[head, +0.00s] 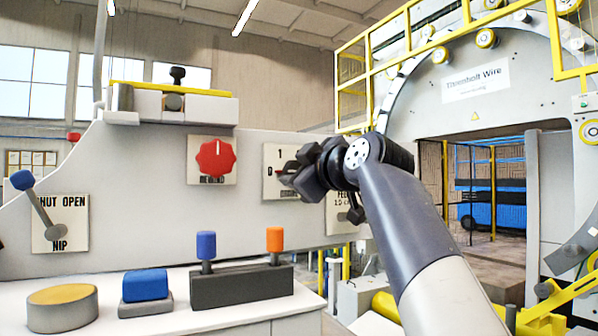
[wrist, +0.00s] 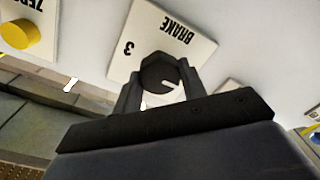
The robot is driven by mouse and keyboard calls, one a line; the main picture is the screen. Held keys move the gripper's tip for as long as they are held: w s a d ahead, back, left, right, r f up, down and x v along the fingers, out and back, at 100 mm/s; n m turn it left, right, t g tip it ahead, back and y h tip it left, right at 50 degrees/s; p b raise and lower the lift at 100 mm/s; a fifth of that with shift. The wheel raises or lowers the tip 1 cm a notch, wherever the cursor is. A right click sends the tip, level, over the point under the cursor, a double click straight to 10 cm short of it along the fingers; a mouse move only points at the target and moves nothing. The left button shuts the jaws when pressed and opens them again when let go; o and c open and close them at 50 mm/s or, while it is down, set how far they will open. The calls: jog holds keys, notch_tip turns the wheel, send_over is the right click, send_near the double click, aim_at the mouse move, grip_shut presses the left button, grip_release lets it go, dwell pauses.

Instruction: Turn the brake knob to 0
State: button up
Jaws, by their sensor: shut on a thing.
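The brake knob (wrist: 158,72) is dark with a short white mark, and sits in front of a pale plate lettered BRAKE (wrist: 180,32) in the wrist view. A "3" is printed on the plate. The white mark points to the right in the wrist view; which number it meets I cannot tell. My gripper (wrist: 160,84) is shut on the knob, one finger on each side. In the head view my gripper (head: 303,174) covers much of what appears to be the same plate (head: 273,160), with a "1" showing at its upper left. The other numbers are hidden.
A red knob (head: 212,160) is left of my gripper. A plate (head: 340,213) at lower right is partly covered by my arm. A blue-tipped lever (head: 24,181) is at far left. Blue (head: 206,245) and orange (head: 274,240) handles stand below. A yellow knob (wrist: 20,34) is nearby in the wrist view.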

jog(key=shift+w+f, duration=0.1)
jog(key=shift+f, duration=0.1)
jog(key=o, duration=1)
jog(key=shift+r, duration=0.1)
jog(key=shift+c, duration=0.2)
jog(key=b+v, duration=0.3)
jog(key=v, duration=0.8)
jog(key=shift+a, duration=0.1)
jog(key=p+x, duration=0.3)
jog(key=x, duration=0.7)
jog(key=shift+w, duration=0.4)
jog(key=shift+a, duration=0.1)
